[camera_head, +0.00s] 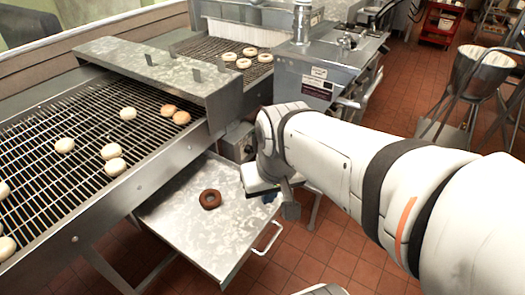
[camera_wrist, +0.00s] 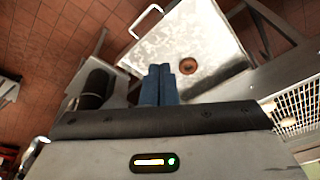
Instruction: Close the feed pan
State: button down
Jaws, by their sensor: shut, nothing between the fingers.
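The feed pan (camera_head: 175,235) is a shallow metal tray, pulled out from under the conveyor. It has a bar handle (camera_head: 268,238) on its near right side and a brown doughnut (camera_head: 210,199) on its floor. In the wrist view the pan (camera_wrist: 215,30) lies beyond my fingers, with its handle (camera_wrist: 146,20) at upper left and the doughnut (camera_wrist: 188,66) to the right of the fingertips. My gripper (camera_wrist: 160,68) has blue fingers closed together, with nothing between them. In the head view it is at the pan's right side, partly hidden by my wrist; contact cannot be told.
The wire conveyor (camera_head: 85,125) with several pale doughnuts runs above the pan at left, under a metal cover (camera_head: 165,72). A metal machine (camera_head: 325,75) stands behind my arm. A metal stand with a bowl (camera_head: 480,70) is at right. Tiled floor (camera_head: 340,260) lies open in front.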

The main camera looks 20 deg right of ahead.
jog(key=w+d+f+m+y+b, duration=0.3)
jog(key=w+d+f+m, duration=0.15)
jog(key=f+m, duration=0.3)
jog(key=w+d+f+m+y+b, duration=0.25)
jog(key=w+d+f+m, duration=0.2)
jog(key=f+m, duration=0.3)
jog(key=w+d+f+m+t+b, duration=0.2)
jog(key=d+f+m+t+b, duration=0.2)
jog(key=d+f+m, duration=1)
jog(key=w+r+x, duration=0.1)
jog(key=w+x, duration=0.1)
jog(key=x, duration=1.1)
jog(key=shift+d+r+n, duration=0.2)
jog(key=shift+d+n, duration=0.05)
jog(key=shift+n, duration=0.15)
